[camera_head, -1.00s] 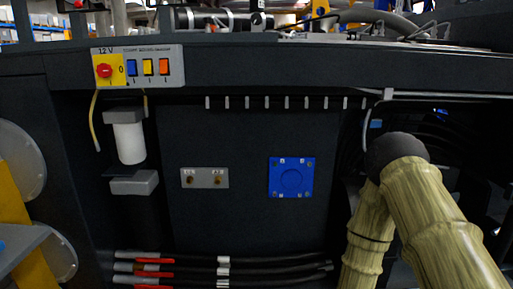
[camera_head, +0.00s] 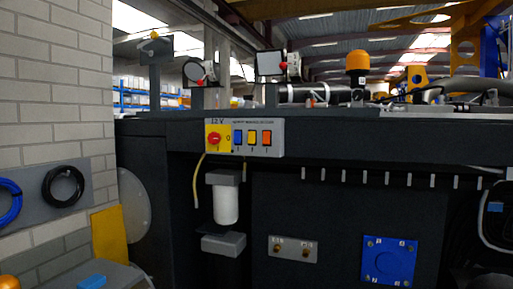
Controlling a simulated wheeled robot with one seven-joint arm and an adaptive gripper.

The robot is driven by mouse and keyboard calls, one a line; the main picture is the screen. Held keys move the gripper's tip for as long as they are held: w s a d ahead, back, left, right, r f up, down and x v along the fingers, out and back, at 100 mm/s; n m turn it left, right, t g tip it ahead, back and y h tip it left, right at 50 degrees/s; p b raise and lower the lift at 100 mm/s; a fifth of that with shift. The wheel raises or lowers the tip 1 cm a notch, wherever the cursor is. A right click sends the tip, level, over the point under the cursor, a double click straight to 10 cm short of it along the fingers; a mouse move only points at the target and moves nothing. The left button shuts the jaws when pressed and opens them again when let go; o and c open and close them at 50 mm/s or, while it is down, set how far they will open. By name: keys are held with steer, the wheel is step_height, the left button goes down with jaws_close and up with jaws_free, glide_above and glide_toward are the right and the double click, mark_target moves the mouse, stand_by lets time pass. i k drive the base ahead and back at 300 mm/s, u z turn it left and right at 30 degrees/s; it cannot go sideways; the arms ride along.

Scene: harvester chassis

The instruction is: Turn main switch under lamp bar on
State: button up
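The main switch is a red rotary knob on a yellow plate (camera_head: 214,139), at the left end of a pale panel (camera_head: 277,149) marked 12 V. A "0" is printed to the right of the knob; the knob's exact setting is too small to tell. Blue, yellow and orange rockers sit beside it. Two lamps, a left one (camera_head: 196,72) and a right one (camera_head: 269,64), stand above the panel on the chassis. My gripper is not in view.
The dark chassis (camera_head: 330,215) fills the centre and right. Below the panel hang a white filter (camera_head: 226,205) and a yellow cable (camera_head: 197,182). A blue plate (camera_head: 388,261) is lower right. A brick wall (camera_head: 55,85) with hanging hoses closes the left side.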

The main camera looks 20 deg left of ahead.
mark_target(214, 138)
steer(key=z, duration=1.5)
steer(key=i, duration=0.5)
steer(key=u, duration=3.25)
